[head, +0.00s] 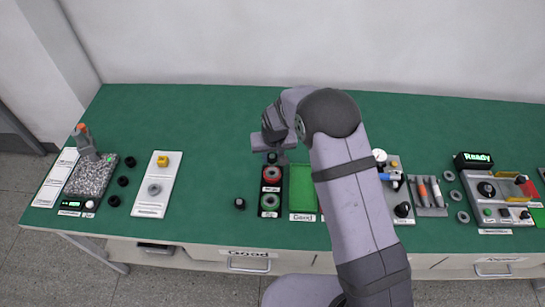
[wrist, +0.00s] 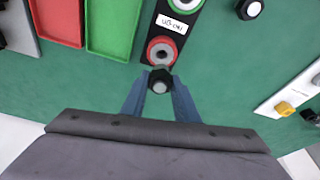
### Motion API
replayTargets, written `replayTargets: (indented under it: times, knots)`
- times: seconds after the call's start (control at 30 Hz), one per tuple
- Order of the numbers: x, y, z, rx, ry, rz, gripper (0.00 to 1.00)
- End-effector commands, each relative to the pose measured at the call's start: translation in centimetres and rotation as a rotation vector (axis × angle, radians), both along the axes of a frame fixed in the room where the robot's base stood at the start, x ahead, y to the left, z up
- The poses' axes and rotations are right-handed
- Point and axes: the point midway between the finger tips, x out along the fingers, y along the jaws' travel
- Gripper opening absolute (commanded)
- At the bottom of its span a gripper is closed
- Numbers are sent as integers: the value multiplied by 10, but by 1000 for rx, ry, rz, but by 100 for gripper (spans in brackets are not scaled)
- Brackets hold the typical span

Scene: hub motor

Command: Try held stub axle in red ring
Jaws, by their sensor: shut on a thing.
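The held stub axle (wrist: 160,76) has a black hex-like body and a pale grey end. My gripper (wrist: 160,90) is shut on it in the wrist view. In the head view the axle (head: 272,158) shows as a small dark piece below my gripper (head: 273,147). The red ring (wrist: 162,50) sits on a black gauge block just beyond the axle in the wrist view. It also shows in the head view (head: 271,173), just in front of the axle. The axle appears beside the ring, not in it; its height above the block is hard to tell.
A green ring (head: 269,202) is on the same block. A loose black part (head: 240,203) stands to its left. A green tray (head: 303,190) lies right of the block, with a red tray (wrist: 58,22) beside it. My arm hides part of the bench. The rear bench is clear.

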Motion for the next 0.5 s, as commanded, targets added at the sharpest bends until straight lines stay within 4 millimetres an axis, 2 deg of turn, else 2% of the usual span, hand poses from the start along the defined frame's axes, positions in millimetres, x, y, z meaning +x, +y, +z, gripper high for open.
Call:
replayTargets:
  times: [0.27, 0.5]
  knots:
    - [0, 0, -7, 0, -1, -1, 0]
    - [0, 0, -23, 0, 0, -1, 0]
